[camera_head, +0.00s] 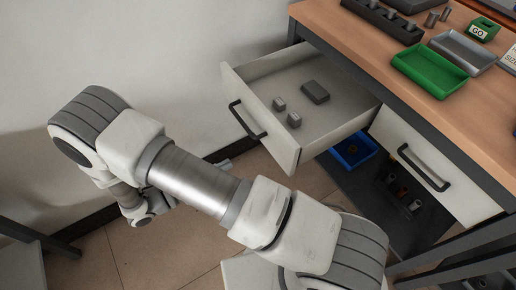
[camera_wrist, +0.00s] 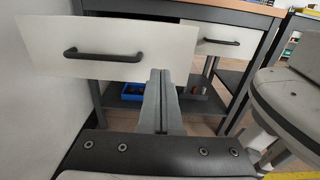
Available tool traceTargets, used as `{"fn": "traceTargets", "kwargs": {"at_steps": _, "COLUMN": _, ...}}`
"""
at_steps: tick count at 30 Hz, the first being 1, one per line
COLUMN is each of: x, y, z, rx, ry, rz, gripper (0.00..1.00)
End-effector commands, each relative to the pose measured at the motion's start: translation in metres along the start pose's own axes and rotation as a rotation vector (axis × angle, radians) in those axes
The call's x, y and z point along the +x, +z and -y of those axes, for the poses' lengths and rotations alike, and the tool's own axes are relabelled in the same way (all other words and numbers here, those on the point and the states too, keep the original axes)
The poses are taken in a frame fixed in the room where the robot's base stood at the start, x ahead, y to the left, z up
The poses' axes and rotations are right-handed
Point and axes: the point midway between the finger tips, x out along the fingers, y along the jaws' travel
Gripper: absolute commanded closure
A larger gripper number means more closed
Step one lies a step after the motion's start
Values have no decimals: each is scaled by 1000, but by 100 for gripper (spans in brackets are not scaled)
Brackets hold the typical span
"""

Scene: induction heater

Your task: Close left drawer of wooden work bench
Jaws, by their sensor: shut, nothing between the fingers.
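The left drawer (camera_head: 291,152) of the wooden work bench (camera_head: 400,55) is pulled well out. It has a white front with a black bar handle (camera_head: 247,120), and small grey blocks lie inside it. In the wrist view the drawer front (camera_wrist: 110,38) fills the upper left, with its handle (camera_wrist: 103,56) left of my fingers. My gripper (camera_wrist: 160,74) is shut and empty, its fingertips over the lower right part of the drawer front in the picture. Whether they touch it I cannot tell. In the head view my arm hides most of the gripper.
The right drawer (camera_head: 447,185) is shut. A blue bin (camera_head: 352,152) sits on the lower shelf. Green (camera_head: 430,72) and grey trays stand on the bench top. A wall is close on the left; the floor before the drawer is open.

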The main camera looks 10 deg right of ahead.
Motion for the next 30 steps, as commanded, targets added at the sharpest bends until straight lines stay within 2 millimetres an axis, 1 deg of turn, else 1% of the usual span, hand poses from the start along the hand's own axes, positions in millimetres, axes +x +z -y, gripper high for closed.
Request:
{"fn": "traceTargets", "kwargs": {"at_steps": 2, "x": 5, "y": -1, "z": 0, "rx": -2, "ry": 1, "rz": 4, "gripper": 100}}
{"fn": "traceTargets", "kwargs": {"at_steps": 5, "x": 18, "y": 0, "z": 0, "rx": -1, "ry": -1, "rz": 4, "gripper": 100}}
{"fn": "traceTargets", "kwargs": {"at_steps": 15, "x": 90, "y": -1, "z": 1, "rx": -1, "ry": -4, "rz": 3, "gripper": 100}}
{"fn": "traceTargets", "kwargs": {"at_steps": 18, "x": 108, "y": -1, "z": 1, "rx": 0, "ry": -3, "rz": 2, "gripper": 100}}
{"fn": "traceTargets", "kwargs": {"at_steps": 21, "x": 123, "y": -1, "z": 1, "rx": -1, "ry": -3, "rz": 2, "gripper": 100}}
{"fn": "traceTargets", "kwargs": {"at_steps": 25, "x": 134, "y": 0, "z": 0, "rx": 0, "ry": -1, "rz": 1, "gripper": 100}}
{"fn": "traceTargets", "kwargs": {"at_steps": 30, "x": 140, "y": 0, "z": 0, "rx": 0, "ry": -1, "rz": 1, "gripper": 100}}
